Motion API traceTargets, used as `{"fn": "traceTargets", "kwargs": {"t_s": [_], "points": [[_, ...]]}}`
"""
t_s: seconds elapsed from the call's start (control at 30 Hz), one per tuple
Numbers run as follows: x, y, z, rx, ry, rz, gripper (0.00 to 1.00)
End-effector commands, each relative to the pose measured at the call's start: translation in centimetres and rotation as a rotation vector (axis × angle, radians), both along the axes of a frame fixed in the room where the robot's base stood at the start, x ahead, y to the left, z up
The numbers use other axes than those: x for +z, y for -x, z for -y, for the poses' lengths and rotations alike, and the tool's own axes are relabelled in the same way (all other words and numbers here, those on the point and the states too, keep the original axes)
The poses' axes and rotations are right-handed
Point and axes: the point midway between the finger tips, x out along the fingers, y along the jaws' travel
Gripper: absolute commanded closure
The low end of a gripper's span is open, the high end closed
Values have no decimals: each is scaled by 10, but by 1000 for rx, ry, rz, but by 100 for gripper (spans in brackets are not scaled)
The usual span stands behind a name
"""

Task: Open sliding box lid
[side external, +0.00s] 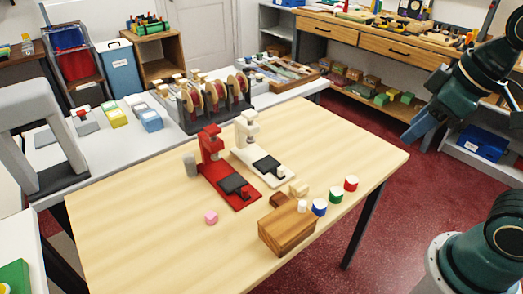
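A brown wooden box (287,232) with striped grain sits near the front right edge of the wooden table. Its top looks closed, but the lid's edges are too small to make out. A small white cylinder (302,206) shows at its back right top edge; I cannot tell whether it is a lid knob or a separate piece. My gripper (422,125) appears to be the blue-green end of my arm at upper right, beyond the table's right edge and well apart from the box. Its fingers are not clear enough to show open or shut.
Blue (319,208), green (336,195) and red (351,183) pieces stand right of the box. Small wooden blocks (298,189) lie behind it. A red press (213,160) and a white press (249,142) stand farther back. The table's front left is clear.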

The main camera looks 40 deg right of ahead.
Motion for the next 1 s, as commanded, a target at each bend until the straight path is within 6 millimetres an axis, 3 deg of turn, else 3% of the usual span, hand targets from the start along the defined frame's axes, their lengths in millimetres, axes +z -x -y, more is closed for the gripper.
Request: {"fn": "traceTargets", "kwargs": {"t_s": [0.47,1.0], "points": [[-24,-71,-35,606,188,-168,60],[-90,-135,-90,1313,315,-312,60]]}}
